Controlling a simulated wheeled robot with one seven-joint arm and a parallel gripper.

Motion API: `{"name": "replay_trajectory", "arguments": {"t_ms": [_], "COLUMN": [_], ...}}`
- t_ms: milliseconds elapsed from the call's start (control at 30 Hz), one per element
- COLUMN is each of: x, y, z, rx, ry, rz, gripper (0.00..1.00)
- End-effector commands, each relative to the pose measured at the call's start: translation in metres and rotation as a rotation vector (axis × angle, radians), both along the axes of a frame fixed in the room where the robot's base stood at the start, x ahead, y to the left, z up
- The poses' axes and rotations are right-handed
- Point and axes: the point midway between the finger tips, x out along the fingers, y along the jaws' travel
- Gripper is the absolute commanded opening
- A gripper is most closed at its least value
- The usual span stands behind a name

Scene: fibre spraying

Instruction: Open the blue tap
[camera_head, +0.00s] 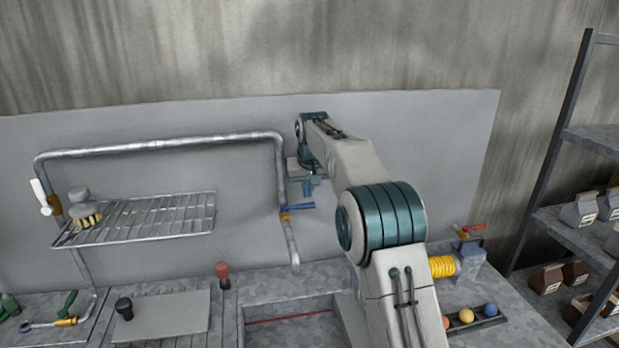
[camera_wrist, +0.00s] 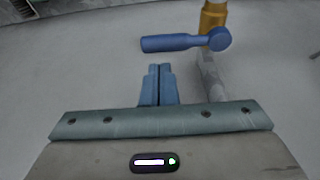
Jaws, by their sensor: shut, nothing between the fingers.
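The blue tap (camera_head: 298,206) is a lever handle on a brass valve body, fitted on the grey pipe against the back panel. In the head view its handle points right, roughly level, across the pipe. In the wrist view the blue handle (camera_wrist: 185,42) lies crosswise just beyond my fingertips, with the brass body (camera_wrist: 213,15) at its right end. My gripper (camera_wrist: 159,68) is shut and empty, its blue fingers pressed together. In the head view my gripper (camera_head: 308,186) is beside the tap, slightly above the handle. I cannot tell whether the fingers touch the handle.
A wire rack (camera_head: 150,220) holds a brush (camera_head: 84,207) at the left. A yellow coil (camera_head: 442,266) and a red-handled tap (camera_head: 472,229) stand at the right.

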Motion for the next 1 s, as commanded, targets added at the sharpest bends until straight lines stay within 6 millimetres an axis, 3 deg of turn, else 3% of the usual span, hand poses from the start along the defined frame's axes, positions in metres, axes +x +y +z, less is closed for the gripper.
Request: {"name": "replay_trajectory", "arguments": {"t_ms": [267, 1000], "x": [0.008, 0.005], "y": [0.002, -0.005], "z": [-0.022, -0.023], "rx": [0.000, 0.000], "ry": [0.000, -0.001], "rz": [0.000, -0.068], "gripper": [0.00, 0.00]}}
